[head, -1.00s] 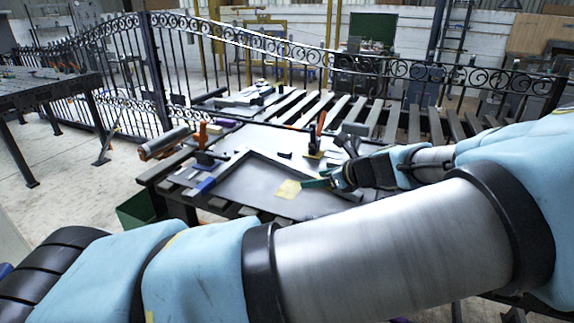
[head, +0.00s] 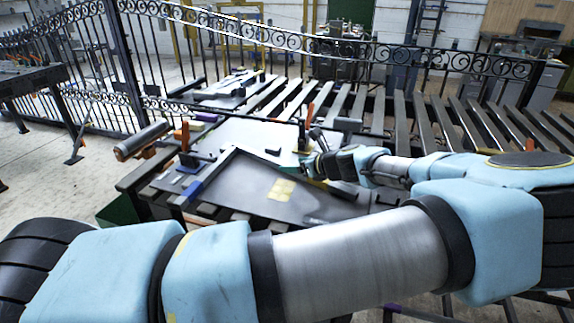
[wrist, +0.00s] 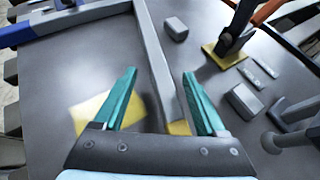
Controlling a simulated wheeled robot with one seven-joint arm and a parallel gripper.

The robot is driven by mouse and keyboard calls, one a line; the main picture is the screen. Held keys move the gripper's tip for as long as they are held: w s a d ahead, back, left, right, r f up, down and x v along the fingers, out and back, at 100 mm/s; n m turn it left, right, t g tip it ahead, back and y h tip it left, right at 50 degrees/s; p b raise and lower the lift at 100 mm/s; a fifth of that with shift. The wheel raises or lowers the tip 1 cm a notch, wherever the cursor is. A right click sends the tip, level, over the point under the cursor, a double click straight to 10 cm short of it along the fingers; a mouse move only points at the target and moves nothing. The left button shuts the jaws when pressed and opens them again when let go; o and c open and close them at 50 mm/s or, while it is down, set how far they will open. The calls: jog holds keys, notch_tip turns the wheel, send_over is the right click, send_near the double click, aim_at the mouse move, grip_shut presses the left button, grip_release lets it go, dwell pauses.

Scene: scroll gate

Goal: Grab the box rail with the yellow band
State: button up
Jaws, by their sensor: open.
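The grey box rail (wrist: 160,65) runs away from me in the wrist view, with a yellow band (wrist: 178,128) near its closer end. In the head view the rail (head: 268,164) lies on the table, running from a corner towards my gripper; I cannot make out its band there. My gripper (wrist: 160,72) is open, its teal fingers on either side of the rail in the wrist view. No contact with the rail shows, and the height between them is unclear. In the head view my gripper (head: 308,168) is over the rail's right part.
A rail with a blue band (wrist: 16,35) meets this rail at the far corner. A yellow patch (wrist: 105,112) lies on the grey sheet at left. A clamp on a yellow pad (wrist: 225,55) and small grey blocks (wrist: 243,101) stand at right.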

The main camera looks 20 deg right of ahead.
jog(key=shift+p+x, duration=0.4)
jog(key=shift+x, duration=1.15)
jog(key=shift+a, duration=0.1)
grip_shut()
